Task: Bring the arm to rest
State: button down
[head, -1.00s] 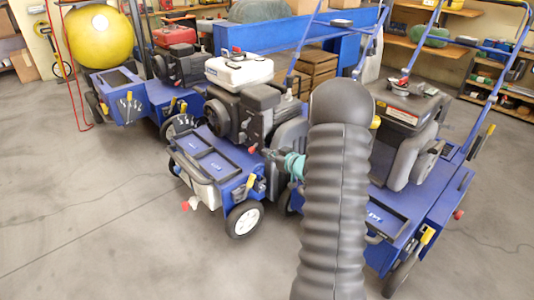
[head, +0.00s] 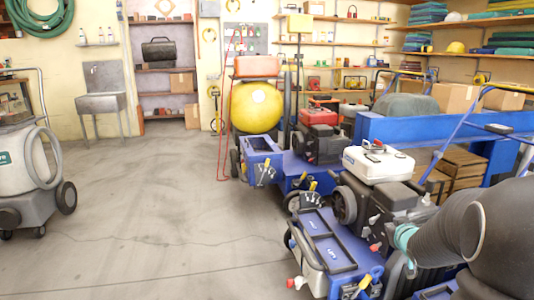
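My arm in its black ribbed sleeve (head: 450,237) reaches in from the right edge of the head view. A teal band (head: 405,237) shows at its far end. My gripper (head: 385,244) appears to lie just past this band, small and dark against the nearest machine's engine. I cannot make out its fingers, whether they touch the machine, or whether they hold anything.
A blue aerator with a white tank (head: 379,163) stands right beside my arm. Another with a red engine top (head: 318,117) stands behind it, near a yellow ball-shaped tank (head: 256,106). A grey vacuum (head: 22,165) stands at left. The floor between (head: 150,220) is clear.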

jog(key=s+a+r+m+g+h+p, duration=0.1)
jog(key=s+a+r+g, duration=0.1)
jog(key=s+a+r, duration=0.45)
jog(key=s+a+r+m+g+p, duration=0.1)
jog(key=s+a+r, duration=0.2)
jog(key=s, duration=0.6)
jog(key=s+a+g+y+p, duration=0.1)
jog(key=s+a+g, duration=0.1)
jog(key=s+a, duration=0.3)
jog(key=s+a+g+y+p, duration=0.1)
jog(key=s+a, duration=0.5)
jog(key=s, duration=0.8)
jog(key=shift+n+g+y, duration=0.4)
jog(key=shift+g, duration=0.2)
jog(key=shift+s, duration=0.1)
